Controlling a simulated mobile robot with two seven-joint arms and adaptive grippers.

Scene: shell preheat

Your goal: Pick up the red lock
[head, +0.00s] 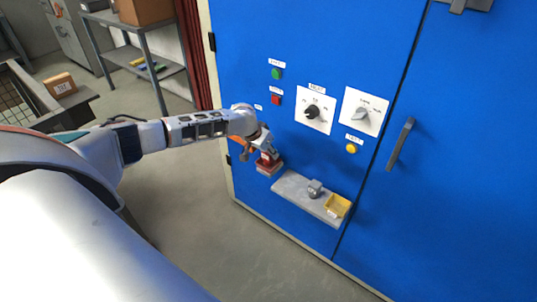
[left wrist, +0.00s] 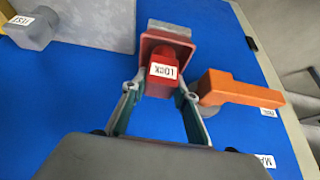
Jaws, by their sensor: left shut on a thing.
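The red lock (left wrist: 165,72), with a white label reading LOCK, sits between the fingers of my left gripper (left wrist: 158,88) in the left wrist view. The fingers are closed on its two sides. I cannot tell whether the lock is clear of the grey block. My right gripper is not in view.
An orange handle (left wrist: 240,88) is close beside the left gripper. A grey shelf (head: 292,190) to the right carries a small grey piece (head: 315,188) and a yellow bin (head: 338,205). Buttons and knobs are above on the blue cabinet (head: 300,40).

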